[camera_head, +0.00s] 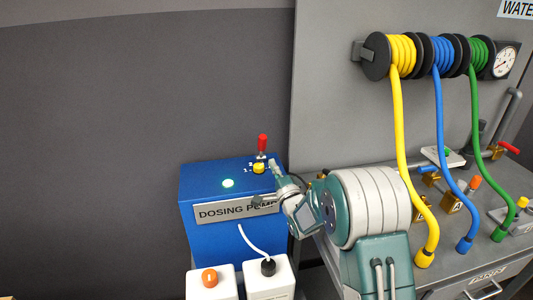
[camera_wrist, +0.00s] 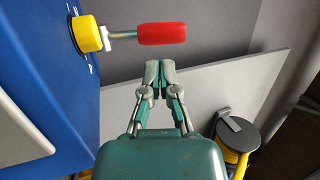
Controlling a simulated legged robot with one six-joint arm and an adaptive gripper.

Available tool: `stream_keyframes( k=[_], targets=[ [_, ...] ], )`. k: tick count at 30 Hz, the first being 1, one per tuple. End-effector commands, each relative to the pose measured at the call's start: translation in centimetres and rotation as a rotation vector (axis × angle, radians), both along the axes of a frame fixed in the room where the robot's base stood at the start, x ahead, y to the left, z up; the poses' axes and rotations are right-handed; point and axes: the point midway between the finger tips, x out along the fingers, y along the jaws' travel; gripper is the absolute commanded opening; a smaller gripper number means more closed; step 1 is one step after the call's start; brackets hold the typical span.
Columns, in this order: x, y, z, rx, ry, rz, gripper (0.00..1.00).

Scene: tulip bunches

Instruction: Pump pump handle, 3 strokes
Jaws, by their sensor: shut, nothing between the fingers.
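The pump handle (camera_head: 262,143) has a red grip and stands upright on the blue dosing pump box (camera_head: 215,240), beside a yellow cap (camera_head: 258,168). In the wrist view the red grip (camera_wrist: 162,33) lies sideways at the top, joined by a metal stem to the yellow cap (camera_wrist: 88,33). My gripper (camera_wrist: 158,64) is shut and empty, its tips just below the red grip in that picture, apart from it as far as I can see. In the head view my arm covers part of the pump's label, and the fingertips are hard to make out.
White bottles with an orange cap (camera_head: 209,277) and a black cap (camera_head: 268,266) stand in front of the pump. Yellow (camera_head: 400,150), blue (camera_head: 441,140) and green (camera_head: 478,130) hoses hang from reels at the right, over a grey bench (camera_head: 455,275).

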Motion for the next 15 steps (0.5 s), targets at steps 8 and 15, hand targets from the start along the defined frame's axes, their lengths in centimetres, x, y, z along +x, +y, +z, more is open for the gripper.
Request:
stream_keyframes(
  k=[8, 15],
  targets=[
    [3.5, 1.9, 1.5, 0.001, -0.002, 0.000, 0.00],
    [4.3, 2.2, 1.8, 0.000, 0.000, -0.001, 0.00]
  ],
)
